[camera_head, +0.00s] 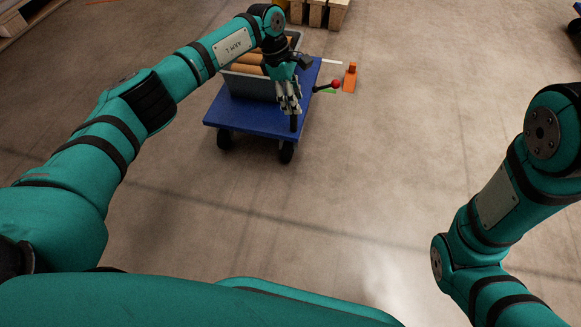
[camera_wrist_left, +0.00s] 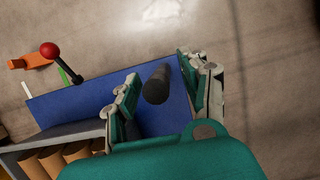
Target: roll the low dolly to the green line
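The low dolly (camera_head: 255,118) has a flat blue deck on dark wheels and carries a grey crate (camera_head: 248,84) with brown rolls. A short black post (camera_wrist_left: 157,84) rises from its deck near one edge. My left gripper (camera_head: 291,106) is over the deck at this post. In the left wrist view its fingers (camera_wrist_left: 160,92) are apart, with the post between them and a gap visible on both sides. A short piece of green line (camera_head: 328,91) shows on the floor just right of the dolly. My right arm is at the right, its gripper out of frame.
A black lever with a red knob (camera_head: 335,84) sticks out at the dolly's right side. An orange block (camera_head: 350,78) stands on the floor beside it. Wooden pallets (camera_head: 318,12) are at the back. The floor in front and to the right is clear.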

